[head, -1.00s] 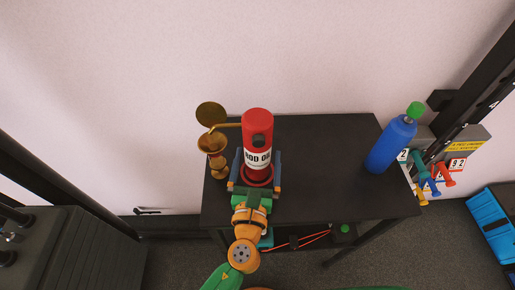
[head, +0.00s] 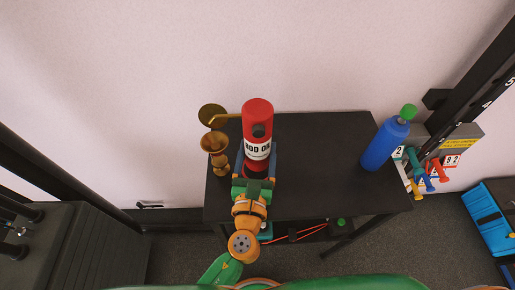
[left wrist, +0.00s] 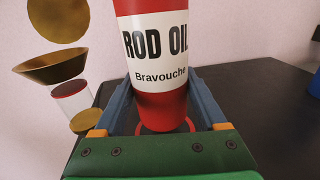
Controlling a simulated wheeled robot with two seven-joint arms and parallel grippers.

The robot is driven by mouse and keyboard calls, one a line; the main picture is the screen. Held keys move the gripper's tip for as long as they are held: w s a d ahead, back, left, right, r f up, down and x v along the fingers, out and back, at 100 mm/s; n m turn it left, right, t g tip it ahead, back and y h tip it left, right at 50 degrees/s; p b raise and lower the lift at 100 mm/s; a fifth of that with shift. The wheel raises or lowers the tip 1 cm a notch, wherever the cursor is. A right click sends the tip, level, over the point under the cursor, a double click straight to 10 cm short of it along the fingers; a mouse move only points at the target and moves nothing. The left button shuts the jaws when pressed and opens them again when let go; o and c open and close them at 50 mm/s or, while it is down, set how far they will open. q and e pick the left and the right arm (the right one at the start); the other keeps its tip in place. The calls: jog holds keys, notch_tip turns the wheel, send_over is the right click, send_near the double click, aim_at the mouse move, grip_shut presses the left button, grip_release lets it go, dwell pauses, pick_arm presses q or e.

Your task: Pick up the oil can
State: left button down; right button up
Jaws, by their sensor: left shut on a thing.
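The oil can (head: 257,118) is a red cylinder with a white "ROD OIL" label, upright at the left part of the black table. My left gripper (head: 257,158) reaches it from the front, with one blue finger on each side of its lower body, and is shut on it. The left wrist view shows the can (left wrist: 160,40) close up between the fingers of the gripper (left wrist: 160,85), its top cut off. A red ring shows around its base there. It appears slightly raised, but the gap to the table is hard to tell. My right gripper is not in view.
A brass goblet-like object (head: 215,145) stands close left of the can, with a round brass disc (head: 212,116) behind it. A blue bottle with a green cap (head: 384,146) stands at the table's right end. The black table (head: 325,165) is clear between.

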pick_arm(q)
jog(key=s+r+p, duration=0.3)
jog(key=r+p, duration=0.1)
jog(key=r, duration=0.1)
jog(key=s+r+p, duration=0.2)
jog(key=r, duration=0.1)
jog(key=shift+s+a, duration=0.1)
jog(key=shift+s, duration=0.2)
jog(key=p, duration=0.1)
send_near(259, 141)
jog(key=shift+s+d+r, duration=0.2)
jog(key=shift+s+r, duration=0.15)
jog(key=shift+r, duration=0.25)
jog(key=shift+s+d+r, duration=0.2)
jog(key=shift+s+r, duration=0.1)
jog(key=shift+r, duration=0.25)
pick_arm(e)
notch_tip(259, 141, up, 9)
